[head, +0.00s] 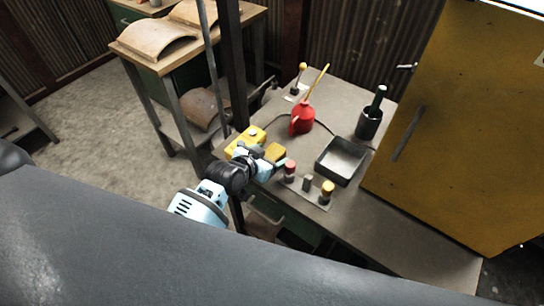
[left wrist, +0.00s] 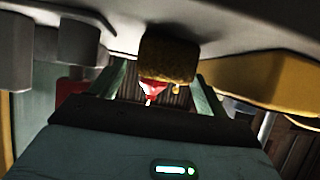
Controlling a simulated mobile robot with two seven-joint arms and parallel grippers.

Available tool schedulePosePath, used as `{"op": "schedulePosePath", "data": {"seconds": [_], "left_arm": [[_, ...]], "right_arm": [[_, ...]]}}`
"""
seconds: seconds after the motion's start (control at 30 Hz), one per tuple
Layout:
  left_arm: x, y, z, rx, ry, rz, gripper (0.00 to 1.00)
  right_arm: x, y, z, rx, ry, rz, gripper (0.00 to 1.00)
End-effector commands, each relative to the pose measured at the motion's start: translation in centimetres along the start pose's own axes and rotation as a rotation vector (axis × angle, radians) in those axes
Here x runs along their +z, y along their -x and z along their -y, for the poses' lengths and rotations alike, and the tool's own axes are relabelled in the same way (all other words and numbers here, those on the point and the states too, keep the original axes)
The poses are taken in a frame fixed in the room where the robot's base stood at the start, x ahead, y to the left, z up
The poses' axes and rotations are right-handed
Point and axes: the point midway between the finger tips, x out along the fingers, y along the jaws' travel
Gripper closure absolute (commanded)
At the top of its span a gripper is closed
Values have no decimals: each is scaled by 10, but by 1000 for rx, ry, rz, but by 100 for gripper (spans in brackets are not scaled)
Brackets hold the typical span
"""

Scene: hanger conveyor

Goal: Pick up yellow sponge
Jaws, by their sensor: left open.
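The yellow sponge (head: 275,151) is a small dull-yellow block on the grey workbench, beside a yellow switch box. In the left wrist view, which looks upside down, the sponge (left wrist: 168,60) appears at the top centre, between and beyond the two fingers. My left gripper (head: 268,157) is low over the bench, right at the sponge, with its fingers apart. In the left wrist view the left gripper (left wrist: 160,88) shows a gap on both sides of the sponge. Whether either finger touches it, I cannot tell. My right gripper is not in view.
The yellow switch box (head: 249,136) is close by on the left. A panel with a red and a yellow knob (head: 308,190) is close on the right. A grey tray (head: 341,160), a red oil can (head: 302,119), a dark cup (head: 369,124) and a yellow cabinet (head: 462,130) stand farther off.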

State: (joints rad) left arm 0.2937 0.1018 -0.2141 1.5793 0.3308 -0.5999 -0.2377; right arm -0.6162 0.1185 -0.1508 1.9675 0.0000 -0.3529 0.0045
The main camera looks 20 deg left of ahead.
Motion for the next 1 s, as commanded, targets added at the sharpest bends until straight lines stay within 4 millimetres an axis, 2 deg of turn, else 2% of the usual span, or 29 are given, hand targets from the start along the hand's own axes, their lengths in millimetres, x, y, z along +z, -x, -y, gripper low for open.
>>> {"op": "schedulePosePath", "data": {"seconds": [0.1,0.2,0.47,0.8,1.0], "left_arm": [[2,-13,0,0,1,2,25],[3,-18,0,0,0,3,25],[1,-19,0,0,0,1,26],[2,-19,1,-1,0,1,70],[1,-18,1,-1,0,1,72]], "right_arm": [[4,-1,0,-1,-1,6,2],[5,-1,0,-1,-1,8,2],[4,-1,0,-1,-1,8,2],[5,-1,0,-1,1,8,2],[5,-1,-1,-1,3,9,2]]}}
